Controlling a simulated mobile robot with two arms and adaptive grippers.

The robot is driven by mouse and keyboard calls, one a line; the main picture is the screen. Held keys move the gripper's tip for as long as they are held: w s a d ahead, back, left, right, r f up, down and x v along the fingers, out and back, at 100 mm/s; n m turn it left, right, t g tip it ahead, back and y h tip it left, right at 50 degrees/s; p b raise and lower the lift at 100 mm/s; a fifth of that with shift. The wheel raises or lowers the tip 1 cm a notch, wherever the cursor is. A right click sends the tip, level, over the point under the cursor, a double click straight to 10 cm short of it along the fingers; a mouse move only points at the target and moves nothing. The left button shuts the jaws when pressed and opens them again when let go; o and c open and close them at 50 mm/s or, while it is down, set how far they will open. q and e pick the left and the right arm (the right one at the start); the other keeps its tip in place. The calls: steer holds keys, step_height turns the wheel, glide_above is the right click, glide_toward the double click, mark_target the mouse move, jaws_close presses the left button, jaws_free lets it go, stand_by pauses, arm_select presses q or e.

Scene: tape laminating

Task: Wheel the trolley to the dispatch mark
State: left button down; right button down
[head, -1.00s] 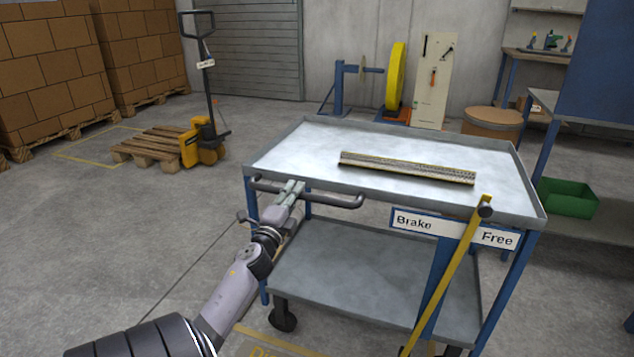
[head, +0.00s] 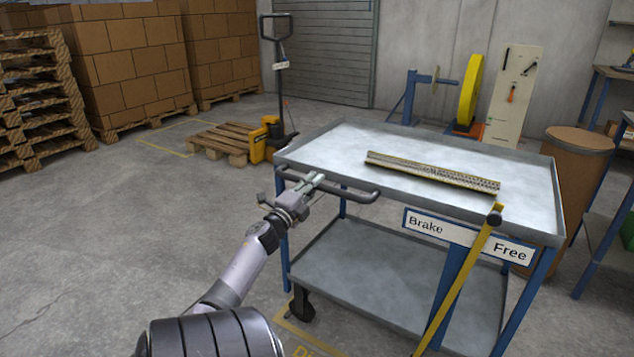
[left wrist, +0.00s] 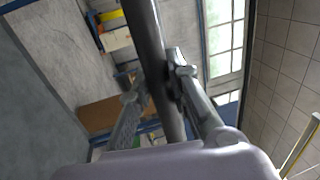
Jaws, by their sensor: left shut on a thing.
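The trolley (head: 390,255) has a grey top tray, a lower shelf and blue legs, and stands in front of me. My left gripper (head: 312,183) is shut on its dark push handle (head: 350,194), near the handle's left end. In the left wrist view the bar (left wrist: 150,50) passes between the two fingers (left wrist: 158,95). A yellow brake lever (head: 462,280) stands at the trolley's near right, its knob by the "Free" end of the Brake/Free label (head: 467,236). A yellow floor marking (head: 300,340) with partly hidden lettering lies under the trolley's near left. My right gripper is not in view.
A patterned strip (head: 430,174) lies on the tray. A yellow pallet jack (head: 270,140) with a wooden pallet (head: 222,140) stands behind to the left, near stacked cartons (head: 125,70). A brown drum (head: 577,165) and bench stand right. The floor at left is clear.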

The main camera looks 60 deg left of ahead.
arm_select(q)
steer(key=shift+s+a, duration=0.1)
steer(key=shift+a, duration=0.05)
steer(key=c, duration=1.9)
jaws_free()
steer(key=shift+c, duration=0.2)
steer(key=shift+o, duration=1.3)
steer(key=shift+a, duration=0.1)
steer(key=shift+o, duration=1)
steer(key=v, duration=1.2)
